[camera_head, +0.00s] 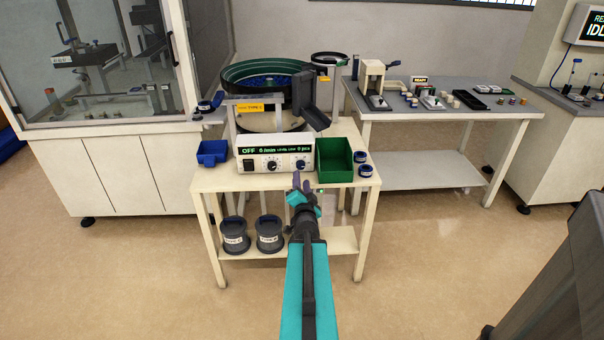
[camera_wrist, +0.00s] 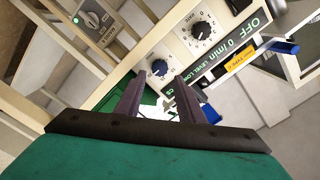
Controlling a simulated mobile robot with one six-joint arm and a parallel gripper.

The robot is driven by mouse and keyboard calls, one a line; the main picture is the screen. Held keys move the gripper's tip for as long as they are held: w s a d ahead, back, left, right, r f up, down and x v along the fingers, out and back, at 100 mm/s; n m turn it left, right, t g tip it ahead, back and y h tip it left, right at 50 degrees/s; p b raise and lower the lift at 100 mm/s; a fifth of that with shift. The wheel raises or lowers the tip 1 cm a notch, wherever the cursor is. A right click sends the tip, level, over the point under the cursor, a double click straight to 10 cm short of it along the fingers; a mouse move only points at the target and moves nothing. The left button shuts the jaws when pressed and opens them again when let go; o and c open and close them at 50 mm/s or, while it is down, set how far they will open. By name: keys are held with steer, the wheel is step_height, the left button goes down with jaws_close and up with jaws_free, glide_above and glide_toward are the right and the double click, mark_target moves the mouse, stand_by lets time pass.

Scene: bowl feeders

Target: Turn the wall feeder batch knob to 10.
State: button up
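The feeder control box (camera_head: 247,165) stands on the cream table and its display reads OFF, 0 /min, LEVEL LOW, 0 pcs. A black dial knob (camera_head: 272,165) is at its middle, and it also shows in the wrist view (camera_wrist: 201,31). I cannot read which is labelled batch or the blue knob's setting. My gripper (camera_head: 300,181) is open and empty, in front of the box's right end. In the wrist view its fingers (camera_wrist: 160,95) are apart, short of the blue knob.
A green bin (camera_head: 334,174) stands right of the box, a blue tray (camera_head: 212,152) left. The bowl feeder (camera_head: 245,76) and its dark chute (camera_head: 307,100) rise behind. Two lidded tubs (camera_head: 269,236) are on the lower shelf.

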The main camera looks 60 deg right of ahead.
mark_target(300, 167)
steer(key=shift+b+x, duration=1)
steer(key=shift+b, duration=1.95)
steer(key=shift+x, duration=2.75)
